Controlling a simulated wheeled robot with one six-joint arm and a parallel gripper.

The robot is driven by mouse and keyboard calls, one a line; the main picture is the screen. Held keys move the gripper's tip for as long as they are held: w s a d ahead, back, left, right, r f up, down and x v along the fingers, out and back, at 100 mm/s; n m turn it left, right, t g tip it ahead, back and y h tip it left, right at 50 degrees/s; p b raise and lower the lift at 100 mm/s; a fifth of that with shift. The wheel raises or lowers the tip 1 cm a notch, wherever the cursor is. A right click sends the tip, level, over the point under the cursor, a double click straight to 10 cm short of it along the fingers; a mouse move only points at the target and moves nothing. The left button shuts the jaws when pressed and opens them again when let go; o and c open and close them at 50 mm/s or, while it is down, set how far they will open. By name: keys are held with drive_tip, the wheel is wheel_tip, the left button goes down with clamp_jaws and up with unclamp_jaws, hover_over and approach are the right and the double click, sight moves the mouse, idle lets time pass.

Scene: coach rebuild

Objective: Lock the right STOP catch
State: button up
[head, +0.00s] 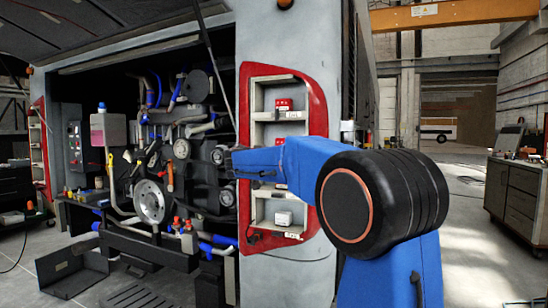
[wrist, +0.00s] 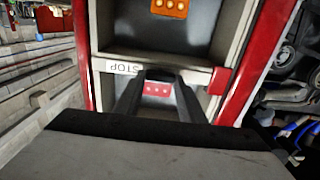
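The STOP label (wrist: 122,67) shows upside down in the wrist view, on a pale crossbar of the red-framed lamp panel (wrist: 82,45). A red catch-like piece (wrist: 222,80) sits at the right end of that crossbar, against the frame; I cannot tell whether it is locked. My gripper (wrist: 158,76) is in front of the crossbar, left of the red piece and apart from it in the picture. A red lamp (wrist: 157,90) shows between its dark fingers. Whether the fingertips meet is unclear. In the head view, my blue arm crosses the lamp panel (head: 319,100) and the fingertips cannot be made out.
An amber lamp (wrist: 170,8) sits in the neighbouring compartment. The open engine bay (head: 150,150) is left of the panel. A lower pale lamp (head: 284,218) shows beneath my arm. A workbench (head: 515,190) stands at far right, with clear floor before it.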

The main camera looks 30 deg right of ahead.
drive_tip(key=c, duration=0.5)
drive_tip(key=shift+o, duration=0.2)
drive_tip(key=shift+w+a+f+n, duration=0.1)
drive_tip(key=shift+f+n, duration=0.05)
drive_tip(key=shift+n, duration=4.35)
drive_tip(key=shift+w+a+f+n, duration=0.1)
drive_tip(key=shift+f+n, duration=0.05)
drive_tip(key=shift+n, duration=4.35)
drive_tip(key=o, duration=1.1)
drive_tip(key=shift+c, duration=0.2)
